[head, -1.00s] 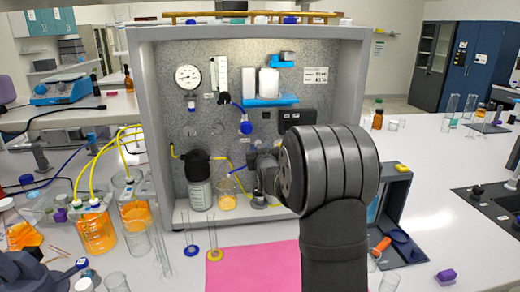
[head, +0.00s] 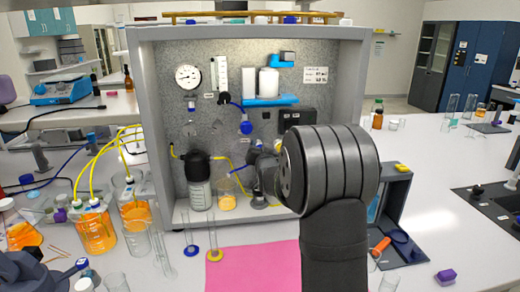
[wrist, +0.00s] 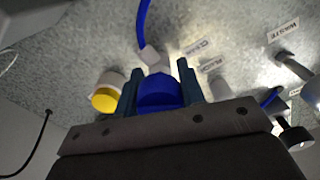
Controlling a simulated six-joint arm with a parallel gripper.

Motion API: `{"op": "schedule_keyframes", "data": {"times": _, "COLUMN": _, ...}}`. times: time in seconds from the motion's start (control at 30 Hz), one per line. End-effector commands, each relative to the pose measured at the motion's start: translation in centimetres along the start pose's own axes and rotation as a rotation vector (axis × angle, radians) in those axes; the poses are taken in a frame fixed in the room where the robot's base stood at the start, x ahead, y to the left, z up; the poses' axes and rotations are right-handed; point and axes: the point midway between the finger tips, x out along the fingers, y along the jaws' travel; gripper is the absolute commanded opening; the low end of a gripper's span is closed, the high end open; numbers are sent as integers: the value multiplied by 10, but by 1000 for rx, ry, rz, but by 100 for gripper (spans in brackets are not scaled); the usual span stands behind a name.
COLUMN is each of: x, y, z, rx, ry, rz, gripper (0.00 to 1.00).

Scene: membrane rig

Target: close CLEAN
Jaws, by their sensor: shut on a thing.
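In the wrist view, a blue knob (wrist: 158,93) sits between the two dark fingers of my gripper (wrist: 159,83), which is shut on it. A white fitting with a blue tube (wrist: 143,18) rises behind the knob. The CLEAN label (wrist: 198,47) is on the panel just beyond and right of the knob. In the head view, my gripper (head: 252,170) is low in front of the rig's panel, partly hidden by my arm. The knob's turn angle is hard to tell.
A yellow knob (wrist: 104,100) is close left of my gripper. A WASTE label (wrist: 283,31) and grey valve fittings (wrist: 294,136) are to the right. A dark bottle (head: 199,180) and a beaker of orange liquid (head: 228,195) stand left of the gripper. A pink mat (head: 255,268) lies in front.

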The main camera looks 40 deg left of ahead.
Motion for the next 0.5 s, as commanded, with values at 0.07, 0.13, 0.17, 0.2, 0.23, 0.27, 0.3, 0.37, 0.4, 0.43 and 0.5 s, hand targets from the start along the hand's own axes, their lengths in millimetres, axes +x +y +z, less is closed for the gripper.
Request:
{"op": "schedule_keyframes", "data": {"times": 0.07, "x": 0, "y": 0, "z": -1, "rx": 5, "ry": 2, "rz": 0, "gripper": 13}}
{"op": "schedule_keyframes", "data": {"times": 0.13, "x": 0, "y": 0, "z": -1, "rx": 7, "ry": 2, "rz": 0, "gripper": 13}}
{"op": "schedule_keyframes", "data": {"times": 0.17, "x": 0, "y": 0, "z": -1, "rx": 8, "ry": 2, "rz": 0, "gripper": 13}}
{"op": "schedule_keyframes", "data": {"times": 0.2, "x": 0, "y": 0, "z": -1, "rx": 8, "ry": 2, "rz": 0, "gripper": 13}}
{"op": "schedule_keyframes", "data": {"times": 0.23, "x": 0, "y": 0, "z": -1, "rx": 8, "ry": 2, "rz": 0, "gripper": 13}}
{"op": "schedule_keyframes", "data": {"times": 0.27, "x": 0, "y": 0, "z": -1, "rx": 7, "ry": 2, "rz": 0, "gripper": 13}}
{"op": "schedule_keyframes", "data": {"times": 0.3, "x": 0, "y": 0, "z": -1, "rx": 7, "ry": 2, "rz": 0, "gripper": 13}}
{"op": "schedule_keyframes", "data": {"times": 0.37, "x": 0, "y": 0, "z": -1, "rx": 7, "ry": 2, "rz": 0, "gripper": 13}}
{"op": "schedule_keyframes", "data": {"times": 0.4, "x": 0, "y": 0, "z": -1, "rx": 7, "ry": 2, "rz": 0, "gripper": 13}}
{"op": "schedule_keyframes", "data": {"times": 0.43, "x": 0, "y": 0, "z": -1, "rx": 7, "ry": 2, "rz": 0, "gripper": 42}}
{"op": "schedule_keyframes", "data": {"times": 0.5, "x": 0, "y": 0, "z": -1, "rx": 7, "ry": 2, "rz": 0, "gripper": 56}}
